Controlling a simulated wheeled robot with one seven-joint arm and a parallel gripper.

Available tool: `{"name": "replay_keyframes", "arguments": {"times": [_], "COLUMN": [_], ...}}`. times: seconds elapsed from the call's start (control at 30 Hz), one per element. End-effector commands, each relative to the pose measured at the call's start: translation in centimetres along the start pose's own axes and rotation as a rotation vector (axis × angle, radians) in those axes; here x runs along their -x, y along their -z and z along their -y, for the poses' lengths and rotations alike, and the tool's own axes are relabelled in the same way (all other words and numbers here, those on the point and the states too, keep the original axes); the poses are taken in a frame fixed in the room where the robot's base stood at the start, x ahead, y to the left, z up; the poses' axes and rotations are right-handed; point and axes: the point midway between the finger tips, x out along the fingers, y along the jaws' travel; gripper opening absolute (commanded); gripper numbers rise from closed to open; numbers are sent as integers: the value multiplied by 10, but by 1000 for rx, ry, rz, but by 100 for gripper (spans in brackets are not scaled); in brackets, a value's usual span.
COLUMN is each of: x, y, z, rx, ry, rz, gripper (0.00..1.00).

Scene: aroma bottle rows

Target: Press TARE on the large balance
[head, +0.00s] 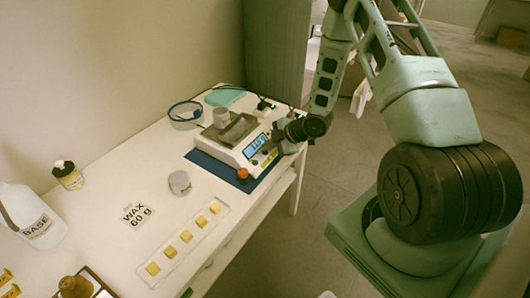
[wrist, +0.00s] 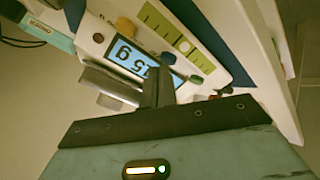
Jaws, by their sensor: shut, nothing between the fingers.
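The large balance (head: 222,141) is white with a lit blue display (head: 256,144), and stands on a dark blue mat on the white table. A metal pan with a pale cup (head: 221,117) is on it. My gripper (head: 277,136) is at the balance's front panel, right of the display. In the wrist view my shut, empty fingers (wrist: 158,76) overlap the edge of the display (wrist: 128,57), which reads partly "5 g". Small round buttons lie near the fingertips; which one is TARE, and whether the tips touch it, I cannot tell.
A blue cable lies behind.

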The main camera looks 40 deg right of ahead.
Motion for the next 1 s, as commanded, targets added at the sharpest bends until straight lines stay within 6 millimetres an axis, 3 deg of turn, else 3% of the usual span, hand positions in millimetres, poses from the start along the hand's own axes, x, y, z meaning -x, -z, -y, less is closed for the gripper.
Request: {"name": "replay_keyframes", "arguments": {"times": [0.67,1.0], "x": [-4,5], "y": [-3,4], "z": [3,-4], "rx": [0,0], "ry": [0,0], "rz": [0,1], "gripper": [0,0]}}
